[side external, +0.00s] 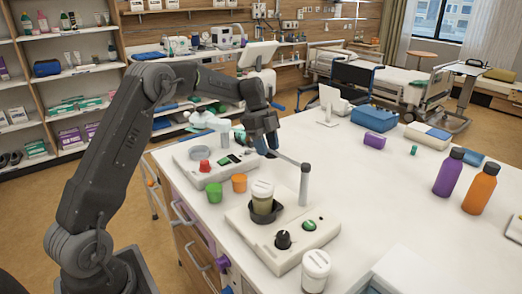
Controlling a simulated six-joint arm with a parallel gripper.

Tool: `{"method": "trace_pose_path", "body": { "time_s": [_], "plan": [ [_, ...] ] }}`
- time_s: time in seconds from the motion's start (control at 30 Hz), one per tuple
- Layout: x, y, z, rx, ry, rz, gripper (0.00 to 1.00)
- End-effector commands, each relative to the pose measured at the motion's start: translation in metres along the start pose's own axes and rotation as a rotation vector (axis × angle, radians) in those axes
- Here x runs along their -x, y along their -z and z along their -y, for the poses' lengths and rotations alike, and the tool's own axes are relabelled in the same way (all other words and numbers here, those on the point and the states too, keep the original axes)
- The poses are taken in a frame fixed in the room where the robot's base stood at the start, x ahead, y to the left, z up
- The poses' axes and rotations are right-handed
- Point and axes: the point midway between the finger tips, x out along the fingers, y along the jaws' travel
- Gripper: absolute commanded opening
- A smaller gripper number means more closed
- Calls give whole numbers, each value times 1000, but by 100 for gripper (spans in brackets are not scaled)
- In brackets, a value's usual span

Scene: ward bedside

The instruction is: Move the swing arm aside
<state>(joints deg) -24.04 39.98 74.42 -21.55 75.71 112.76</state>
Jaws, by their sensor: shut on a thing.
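The swing arm (288,159) is a thin grey bar. It reaches left and back from the top of an upright grey post (304,186) on a cream device (262,236). My gripper (271,151) is shut on the bar's free end, above the white tabletop. The fingertips are small here and partly hidden. A jar with a white lid (263,197) stands upright in a dark round holder (266,212) on the device. The bar does not lie over the jar in this view. A black knob (283,239) and a green button (309,225) are on the device's front.
A green cup (214,192) and an orange cup (239,182) stand left of the device. A second device (215,176) with a red knob is behind them. A white-lidded jar (316,271) stands in front. Purple (448,173) and orange (481,190) bottles stand right, with clear tabletop between.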

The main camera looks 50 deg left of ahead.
Motion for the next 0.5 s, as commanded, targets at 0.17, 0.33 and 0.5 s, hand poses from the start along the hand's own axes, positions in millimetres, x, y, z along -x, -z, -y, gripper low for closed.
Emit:
{"method": "trace_pose_path", "body": {
  "time_s": [0.17, 0.33, 0.5],
  "plan": [
    [-3, 1, 12, -75, -35, 4, 0],
    [-3, 2, 17, -113, -53, 5, 0],
    [-3, 3, 19, -129, -59, 6, 0]
  ]
}}
